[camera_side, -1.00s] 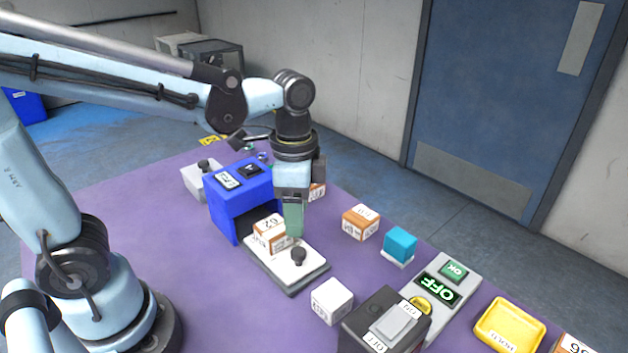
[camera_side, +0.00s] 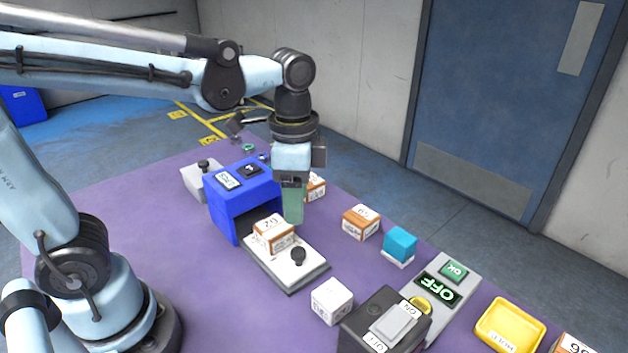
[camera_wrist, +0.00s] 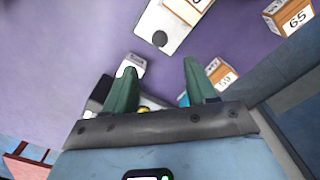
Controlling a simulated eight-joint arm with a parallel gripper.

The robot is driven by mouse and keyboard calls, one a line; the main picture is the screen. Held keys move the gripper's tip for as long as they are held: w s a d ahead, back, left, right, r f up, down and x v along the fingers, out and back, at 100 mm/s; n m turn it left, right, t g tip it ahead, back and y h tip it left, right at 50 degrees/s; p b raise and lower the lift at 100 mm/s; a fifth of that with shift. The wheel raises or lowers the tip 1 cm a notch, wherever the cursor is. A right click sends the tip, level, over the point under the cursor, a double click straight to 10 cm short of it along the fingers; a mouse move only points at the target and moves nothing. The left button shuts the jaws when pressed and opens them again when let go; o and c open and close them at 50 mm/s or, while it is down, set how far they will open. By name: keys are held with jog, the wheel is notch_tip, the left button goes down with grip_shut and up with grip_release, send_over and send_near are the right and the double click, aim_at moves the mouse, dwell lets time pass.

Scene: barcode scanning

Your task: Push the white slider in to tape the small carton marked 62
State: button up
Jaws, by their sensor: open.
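The white slider (camera_side: 312,267) with its black knob (camera_side: 298,255) sticks out of the blue taping machine (camera_side: 237,186) toward the front right. The small carton marked 62 (camera_side: 272,229) rests on the slider's inner part, in front of the machine's dark opening. My gripper (camera_side: 293,218) is open, with green fingers pointing down; in the side view it appears above and behind the carton and knob, holding nothing. In the wrist view the slider (camera_wrist: 146,30) and its knob lie beyond the fingertips (camera_wrist: 159,70), at the top, with part of the carton (camera_wrist: 188,8) at the edge.
A brown-topped carton (camera_side: 361,222), a cyan block on a white base (camera_side: 400,243) and a white box (camera_side: 332,300) stand to the right. A switch box (camera_side: 385,325), a panel reading OFF (camera_side: 438,290) and a yellow tray (camera_side: 510,325) are farther right. A grey block with a knob (camera_side: 200,180) is behind the machine.

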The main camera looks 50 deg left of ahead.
aim_at(298, 251)
jog(key=shift+f, duration=5.55)
jog(key=shift+c, duration=0.3)
grip_shut()
